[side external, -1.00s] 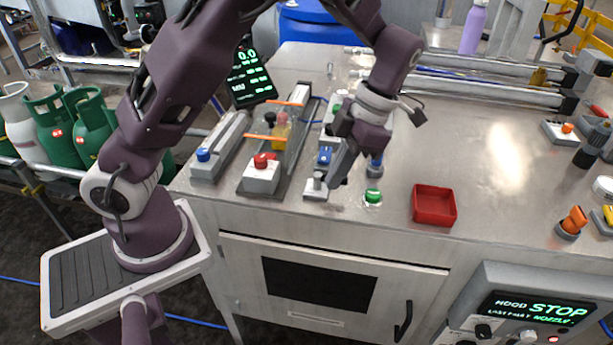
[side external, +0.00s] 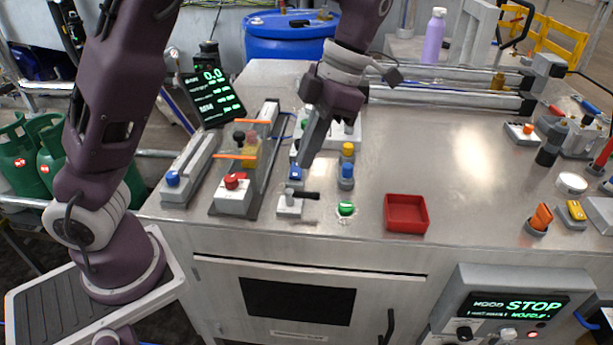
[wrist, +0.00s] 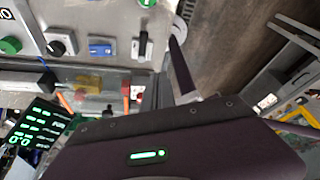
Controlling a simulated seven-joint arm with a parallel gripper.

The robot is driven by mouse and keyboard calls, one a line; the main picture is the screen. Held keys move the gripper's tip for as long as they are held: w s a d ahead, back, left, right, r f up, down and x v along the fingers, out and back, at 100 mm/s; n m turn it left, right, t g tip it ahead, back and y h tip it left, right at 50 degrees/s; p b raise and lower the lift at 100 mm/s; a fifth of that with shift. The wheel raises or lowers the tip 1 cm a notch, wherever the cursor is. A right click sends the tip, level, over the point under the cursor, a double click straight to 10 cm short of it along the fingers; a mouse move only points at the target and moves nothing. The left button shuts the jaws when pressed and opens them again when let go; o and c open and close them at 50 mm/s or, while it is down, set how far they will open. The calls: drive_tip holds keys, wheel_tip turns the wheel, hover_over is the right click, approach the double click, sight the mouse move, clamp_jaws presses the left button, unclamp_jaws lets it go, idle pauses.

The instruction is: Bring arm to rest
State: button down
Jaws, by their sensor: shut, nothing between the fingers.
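My gripper (side external: 308,155) shows in the side external view, pointing down over the row of controls on the metal table (side external: 450,170). It is shut and empty, and stands clear above the small lever switch (side external: 290,204), whose black handle points right. My arm comes down to it from the top of the view. In the wrist view my dark gripper body fills the bottom, and a panel with a blue switch (wrist: 101,48) and a green button (wrist: 11,45) shows beyond it.
Near the gripper are blue and yellow knobs (side external: 347,160), a green button (side external: 346,208) and a red tray (side external: 406,213). A red-button box (side external: 233,195) and a blue-button box (side external: 174,184) stand left. Cylinder rods (side external: 450,95) run along the back. The table's middle right is clear.

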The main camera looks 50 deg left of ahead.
drive_tip(key=shift+w+a+r, duration=0.1)
drive_tip(key=shift+a+r, duration=0.05)
drive_tip(key=shift+r, duration=0.4)
drive_tip(key=s+r+m+t, duration=0.2)
drive_tip(key=s+m+t, duration=0.2)
drive_tip(key=s+m, duration=0.4)
drive_tip(key=s+a+r+m+t+h, duration=0.1)
drive_tip(key=s+m+t, duration=0.4)
drive_tip(key=m, duration=1.8)
drive_tip(key=s, duration=0.4)
drive_tip(key=shift+a+r+m+t+h, duration=0.3)
drive_tip(key=shift+r, duration=0.05)
